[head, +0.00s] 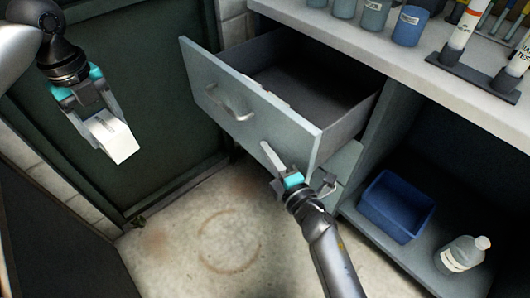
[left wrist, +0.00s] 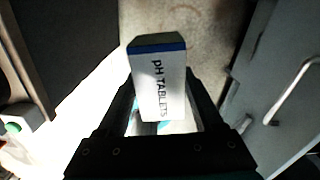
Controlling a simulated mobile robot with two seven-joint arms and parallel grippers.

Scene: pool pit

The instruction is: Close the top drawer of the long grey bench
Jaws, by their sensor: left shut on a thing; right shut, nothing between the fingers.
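The top drawer (head: 300,126) of the long grey bench (head: 440,75) is pulled out and looks empty where I can see inside. Its front has a metal bar handle (head: 232,103). My right gripper (head: 272,160) is shut and empty, its fingers by the lower right part of the drawer front; I cannot tell whether they touch it. My left gripper (head: 98,122) is shut on a white box (head: 112,140) at the left, apart from the drawer. In the left wrist view the box (left wrist: 160,90) reads "pH TABLETS" and has a blue edge.
A lower drawer (head: 342,160) sits below, partly hidden. The open shelf at right holds a blue bin (head: 395,205) and a white bottle (head: 462,254). Blue-grey cups (head: 410,27) and a tube rack (head: 470,76) stand on the bench top. The floor (head: 220,225) in front is clear.

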